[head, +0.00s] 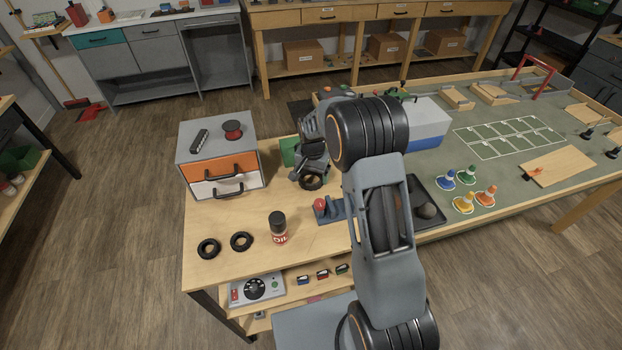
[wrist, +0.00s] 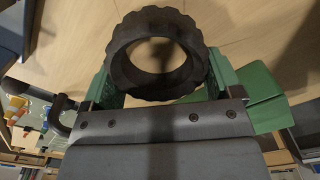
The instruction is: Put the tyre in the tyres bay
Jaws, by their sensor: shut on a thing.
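A black knobbly tyre (wrist: 155,22) is held between the green fingers of my gripper (wrist: 160,80) in the wrist view, with its open middle facing the camera. In the head view this tyre (head: 311,189) shows under my gripper (head: 311,176), over the wooden table beside the drawer box. I cannot tell its exact height above the table. Two more black tyres (head: 200,250) (head: 233,243) lie flat on the table at the front left. I cannot make out which place is the tyres bay.
A grey drawer box (head: 219,147) with orange and white fronts stands left of my gripper. A dark-capped oil can (head: 279,231) and a blue stand with a red ball (head: 320,204) are nearby. A green block (head: 289,151) sits close behind. The table's front-left area is partly clear.

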